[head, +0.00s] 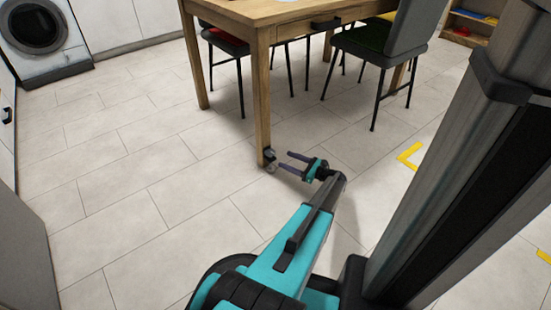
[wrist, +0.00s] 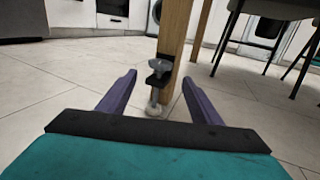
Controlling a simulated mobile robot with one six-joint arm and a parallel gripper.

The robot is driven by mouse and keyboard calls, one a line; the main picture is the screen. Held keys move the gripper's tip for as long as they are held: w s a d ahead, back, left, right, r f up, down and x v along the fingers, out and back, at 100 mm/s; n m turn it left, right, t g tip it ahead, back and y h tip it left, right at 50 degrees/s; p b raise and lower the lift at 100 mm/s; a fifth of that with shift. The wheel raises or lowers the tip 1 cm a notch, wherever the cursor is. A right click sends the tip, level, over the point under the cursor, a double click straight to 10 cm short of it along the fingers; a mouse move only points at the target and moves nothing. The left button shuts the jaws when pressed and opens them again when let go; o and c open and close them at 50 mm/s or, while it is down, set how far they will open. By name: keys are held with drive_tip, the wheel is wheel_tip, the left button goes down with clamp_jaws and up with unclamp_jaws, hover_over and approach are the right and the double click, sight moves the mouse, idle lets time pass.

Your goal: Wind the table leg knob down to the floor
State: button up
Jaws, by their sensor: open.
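The wooden table (head: 250,12) stands ahead, and its near leg (head: 261,95) reaches down close to the floor. A dark bracket with a grey knob (wrist: 160,65) is fixed low on that leg. A threaded stem (wrist: 155,96) runs down from the knob to a pale round foot (wrist: 156,111) at floor level; I cannot tell whether the foot touches the floor. In the head view the bracket (head: 270,154) is small beside the leg's lower end. My gripper (head: 287,161) is open and empty, low over the floor. Its two purple fingers (wrist: 158,88) point toward the leg, with the knob assembly between them in the picture.
Grey and black chairs (head: 385,45) stand under and beside the table. A washing machine (head: 45,40) is at the back left. Yellow floor marks (head: 410,155) lie to the right. The tiled floor (head: 130,185) left of the leg is clear.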

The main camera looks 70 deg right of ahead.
sight(270, 153)
drive_tip(key=w+d+b, duration=0.1)
drive_tip(key=w+b, duration=0.1)
drive_tip(key=w, duration=0.5)
drive_tip(key=shift+w+d, duration=0.15)
drive_tip(key=shift+d, duration=0.05)
drive_tip(key=c, duration=1.1)
